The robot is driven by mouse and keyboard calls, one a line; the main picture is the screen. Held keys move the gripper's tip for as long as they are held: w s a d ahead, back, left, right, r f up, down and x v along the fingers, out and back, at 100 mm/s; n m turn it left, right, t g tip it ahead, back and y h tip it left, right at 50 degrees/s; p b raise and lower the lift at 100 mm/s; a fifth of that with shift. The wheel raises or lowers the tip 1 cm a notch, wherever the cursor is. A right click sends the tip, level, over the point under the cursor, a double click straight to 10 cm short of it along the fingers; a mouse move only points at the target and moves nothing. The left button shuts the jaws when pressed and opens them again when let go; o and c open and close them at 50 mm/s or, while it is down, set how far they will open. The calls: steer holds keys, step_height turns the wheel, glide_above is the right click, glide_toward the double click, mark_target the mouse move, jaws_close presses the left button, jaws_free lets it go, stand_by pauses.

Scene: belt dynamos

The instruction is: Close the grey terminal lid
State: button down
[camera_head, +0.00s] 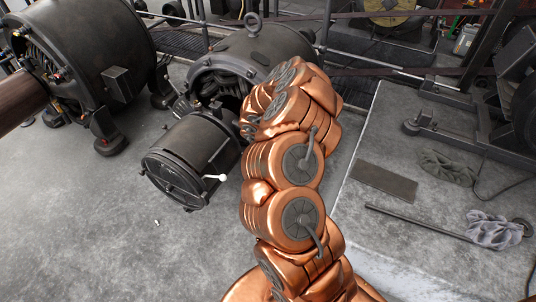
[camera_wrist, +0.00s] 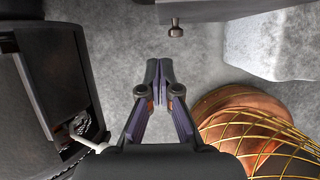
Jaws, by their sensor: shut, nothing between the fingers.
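I cannot pick out the grey terminal lid for certain. In the wrist view, a dark grey edge with a small brown knob (camera_wrist: 176,29) shows at the top; I cannot tell if it belongs to the lid. My gripper (camera_wrist: 159,66) is shut and empty, its fingertips together over bare grey floor, apart from that knob. A dark open-sided housing (camera_wrist: 40,60) with a white lever (camera_wrist: 88,135) is to its left. In the head view, my arm hides my gripper and part of the middle dynamo (camera_head: 262,48). The dynamo's dark front cylinder (camera_head: 185,150) carries a white lever (camera_head: 215,177).
A larger dark dynamo (camera_head: 90,50) stands at the left. A low concrete plinth (camera_head: 400,225) on the right holds a rod, a cloth and a flat plate. Railings run along the back. Floor at the front left is mostly clear. A copper, wire-wrapped round thing (camera_wrist: 250,115) is right of the gripper.

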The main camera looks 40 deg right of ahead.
steer(key=v, duration=0.7)
steer(key=shift+r, duration=0.35)
